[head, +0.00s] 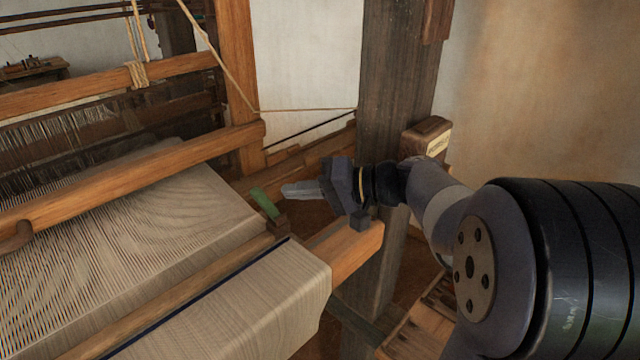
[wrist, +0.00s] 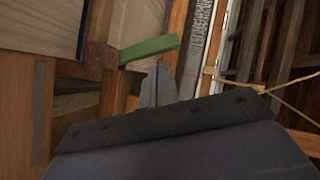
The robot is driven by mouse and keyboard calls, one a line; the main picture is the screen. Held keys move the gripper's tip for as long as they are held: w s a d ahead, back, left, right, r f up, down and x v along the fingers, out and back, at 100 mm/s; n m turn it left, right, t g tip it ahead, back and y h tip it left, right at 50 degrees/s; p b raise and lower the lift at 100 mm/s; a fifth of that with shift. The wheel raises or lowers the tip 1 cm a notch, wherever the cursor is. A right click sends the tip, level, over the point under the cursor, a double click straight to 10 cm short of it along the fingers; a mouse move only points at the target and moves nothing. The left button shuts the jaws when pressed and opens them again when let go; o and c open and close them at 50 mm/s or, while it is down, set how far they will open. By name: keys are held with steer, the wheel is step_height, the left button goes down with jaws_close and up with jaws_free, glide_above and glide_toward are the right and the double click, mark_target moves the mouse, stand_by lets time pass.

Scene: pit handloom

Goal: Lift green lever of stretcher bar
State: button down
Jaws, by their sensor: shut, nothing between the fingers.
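The green lever (head: 265,203) sticks up at a tilt from a small wooden block (head: 279,222) at the right end of the stretcher bar (head: 180,303), which lies across the woven cloth. My gripper (head: 284,189) is shut and empty, just right of the lever in the head view, with its fingers pointing left toward it. In the wrist view the green lever (wrist: 150,49) runs across just beyond the tips of my gripper (wrist: 160,68). I cannot tell whether the fingertips touch the lever.
The pale cloth (head: 270,300) wraps over the front beam (head: 347,249), whose end lies below my gripper. A dark upright post (head: 388,90) stands close behind my wrist and carries a wooden box (head: 426,138). A cord (head: 310,109) runs from the loom frame to the post.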

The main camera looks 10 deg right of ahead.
mark_target(267, 206)
steer(key=shift+x, duration=1.3)
steer(key=shift+a+f, duration=0.1)
steer(key=shift+f, duration=0.05)
